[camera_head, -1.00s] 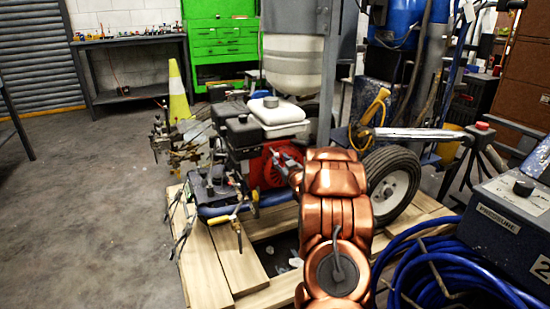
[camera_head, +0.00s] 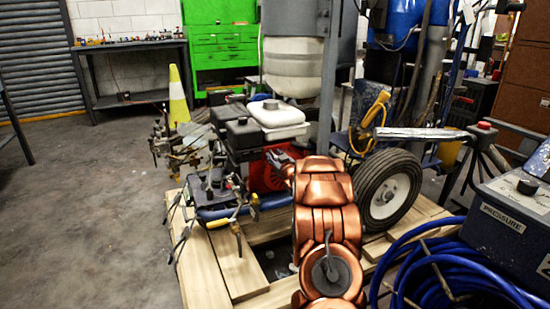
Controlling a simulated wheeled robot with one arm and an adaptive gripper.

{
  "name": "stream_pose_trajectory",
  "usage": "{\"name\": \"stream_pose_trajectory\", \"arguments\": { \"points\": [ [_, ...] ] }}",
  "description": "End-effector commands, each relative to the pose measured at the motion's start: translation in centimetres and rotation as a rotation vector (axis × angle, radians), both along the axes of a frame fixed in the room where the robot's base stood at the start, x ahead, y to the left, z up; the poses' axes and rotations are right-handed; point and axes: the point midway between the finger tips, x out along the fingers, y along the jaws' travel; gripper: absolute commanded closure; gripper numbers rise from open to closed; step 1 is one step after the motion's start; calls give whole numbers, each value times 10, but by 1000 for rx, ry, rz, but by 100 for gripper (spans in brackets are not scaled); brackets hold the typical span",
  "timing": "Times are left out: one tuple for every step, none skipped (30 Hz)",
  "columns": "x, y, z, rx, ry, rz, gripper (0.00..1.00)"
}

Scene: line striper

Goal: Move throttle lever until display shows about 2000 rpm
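The line striper's red engine (camera_head: 258,175) stands on a wooden pallet, with a white fuel tank (camera_head: 278,113) on top. My copper-coloured arm reaches up from the bottom of the camera_head view toward the engine. My gripper (camera_head: 277,157) is small and grey at the arm's far end, close in front of the red engine side. Its fingers are too small and partly covered by my arm to tell whether they are open or shut. I cannot make out the throttle lever or the rpm display; any contact with the lever is not visible.
The wooden pallet (camera_head: 205,275) lies under the machine. A black tyre (camera_head: 374,190) is right of my arm. A coiled blue hose (camera_head: 440,262) and a grey pressure box (camera_head: 505,215) are at the lower right. A yellow cone (camera_head: 178,98) stands behind. Floor at left is clear.

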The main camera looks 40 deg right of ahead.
Motion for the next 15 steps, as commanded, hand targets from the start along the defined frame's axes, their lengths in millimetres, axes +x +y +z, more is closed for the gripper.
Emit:
{"name": "stream_pose_trajectory", "arguments": {
  "points": [
    [0,0,0,0,0,0,67],
    [0,0,0,0,0,0,70],
    [0,0,0,0,0,0,74],
    [0,0,0,0,0,0,77],
    [0,0,0,0,0,0,80],
    [0,0,0,0,0,0,85],
    [0,0,0,0,0,0,88],
    [0,0,0,0,0,0,91],
    [0,0,0,0,0,0,95],
    [0,0,0,0,0,0,98],
    [0,0,0,0,0,0,100],
    [0,0,0,0,0,0,100],
    [0,0,0,0,0,0,100],
    [0,0,0,0,0,0,100],
    [0,0,0,0,0,0,100]
  ]
}}
